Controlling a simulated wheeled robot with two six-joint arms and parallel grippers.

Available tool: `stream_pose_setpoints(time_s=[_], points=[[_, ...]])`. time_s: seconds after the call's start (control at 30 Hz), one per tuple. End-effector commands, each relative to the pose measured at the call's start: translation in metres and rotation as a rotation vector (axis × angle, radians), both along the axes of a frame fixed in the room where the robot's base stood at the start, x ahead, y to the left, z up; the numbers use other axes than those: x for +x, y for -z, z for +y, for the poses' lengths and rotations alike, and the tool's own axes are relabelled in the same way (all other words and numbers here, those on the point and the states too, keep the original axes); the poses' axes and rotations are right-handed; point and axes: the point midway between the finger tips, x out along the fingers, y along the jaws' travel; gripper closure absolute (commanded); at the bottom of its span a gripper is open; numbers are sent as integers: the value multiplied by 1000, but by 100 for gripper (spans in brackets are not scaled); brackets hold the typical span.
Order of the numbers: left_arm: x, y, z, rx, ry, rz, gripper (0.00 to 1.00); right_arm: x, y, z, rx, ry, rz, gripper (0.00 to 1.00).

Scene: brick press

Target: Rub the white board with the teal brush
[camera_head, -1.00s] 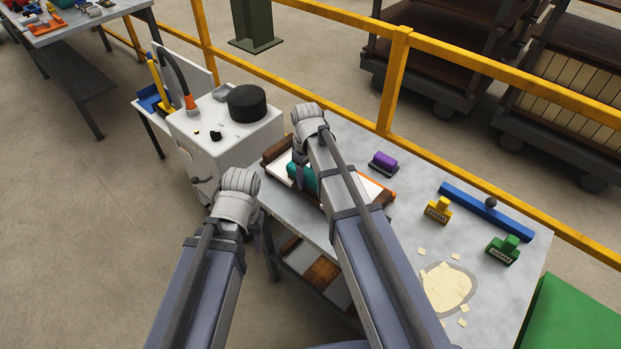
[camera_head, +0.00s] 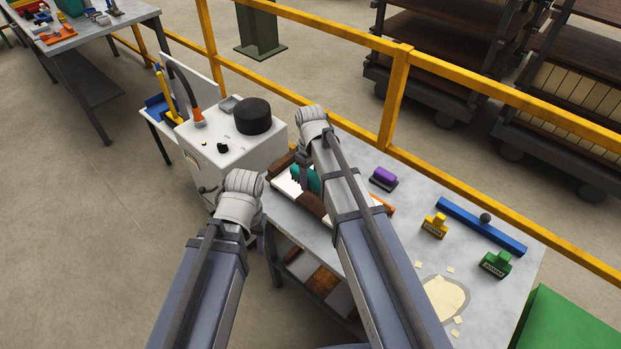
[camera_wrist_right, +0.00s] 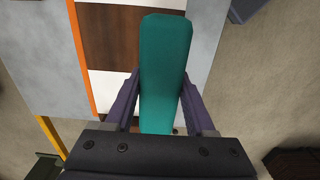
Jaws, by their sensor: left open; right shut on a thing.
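The teal brush (camera_wrist_right: 165,75) fills the middle of the right wrist view, gripped between the two fingers of my right gripper (camera_wrist_right: 165,105). In the head view the teal brush (camera_head: 308,180) is over the white board (camera_head: 288,187), partly hidden by my right arm. The white board also shows in the right wrist view (camera_wrist_right: 112,92), with a wide brown band across it and an orange strip along one edge. I cannot tell whether the brush touches the board. My left gripper (camera_head: 262,240) hangs off the table's left edge, open, its fingers mostly hidden.
On the table are a purple-handled brush (camera_head: 384,178), a yellow stamp (camera_head: 434,226), a green stamp (camera_head: 496,264), a blue bar (camera_head: 480,227) and a pale powder patch (camera_head: 445,300). A white machine (camera_head: 225,150) stands at the left. A yellow rail (camera_head: 400,95) runs behind.

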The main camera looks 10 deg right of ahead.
Motion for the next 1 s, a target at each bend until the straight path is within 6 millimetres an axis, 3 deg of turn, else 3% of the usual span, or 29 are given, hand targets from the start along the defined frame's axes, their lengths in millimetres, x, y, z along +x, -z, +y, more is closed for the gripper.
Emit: stream_pose_setpoints(time_s=[0.3, 0.7, 1.0], points=[[0, -1, 0, 0, 0, 0, 48, 0, -1, 0, 0, 0, 0, 90], [0, -31, 0, 0, 0, 0, 48, 0, -31, 0, 0, 0, 0, 90], [0, -29, 0, 0, 0, 0, 48, 0, -29, 0, 0, 0, 0, 90]])
